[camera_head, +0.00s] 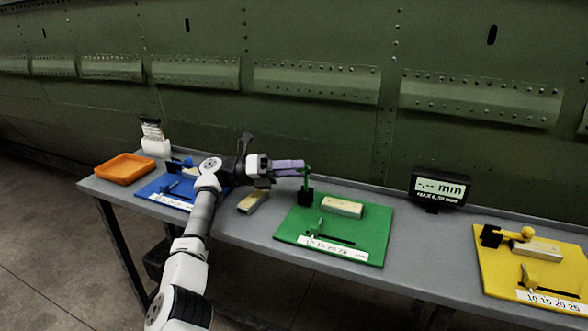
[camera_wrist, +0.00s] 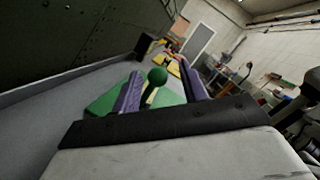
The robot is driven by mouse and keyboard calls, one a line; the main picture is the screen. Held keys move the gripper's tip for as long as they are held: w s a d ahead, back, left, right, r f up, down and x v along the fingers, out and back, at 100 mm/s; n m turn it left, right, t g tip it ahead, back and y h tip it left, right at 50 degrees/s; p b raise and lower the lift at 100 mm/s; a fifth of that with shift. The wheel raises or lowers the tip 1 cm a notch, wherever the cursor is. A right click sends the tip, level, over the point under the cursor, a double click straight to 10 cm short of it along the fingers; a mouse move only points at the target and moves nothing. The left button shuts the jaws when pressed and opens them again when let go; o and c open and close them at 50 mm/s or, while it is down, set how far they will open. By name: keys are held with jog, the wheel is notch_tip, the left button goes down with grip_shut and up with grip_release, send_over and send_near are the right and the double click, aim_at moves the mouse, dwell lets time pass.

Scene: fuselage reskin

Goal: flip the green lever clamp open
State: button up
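The green lever clamp (camera_head: 307,184) stands at the back left corner of the green mat (camera_head: 348,243), with a black base and its green lever pointing up. The lever's green ball knob (camera_wrist: 157,75) shows in the wrist view between my two purple fingers, with a gap visible on each side. My gripper (camera_head: 299,166) is open and reaches in from the left at the height of the lever's top. Whether a finger touches the lever I cannot tell. A pale block (camera_head: 342,207) lies on the green mat, right of the clamp base and apart from the lever.
The blue mat (camera_head: 163,191) is left, partly behind my arm, beside an orange tray (camera_head: 124,168). A loose block (camera_head: 251,202) lies between mats. A black display (camera_head: 439,188) stands at the back, and the yellow mat (camera_head: 497,267) is right. The green fuselage wall (camera_head: 320,40) rises behind.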

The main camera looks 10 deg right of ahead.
jog(key=shift+b+v, duration=1)
jog(key=shift+v, duration=2.7)
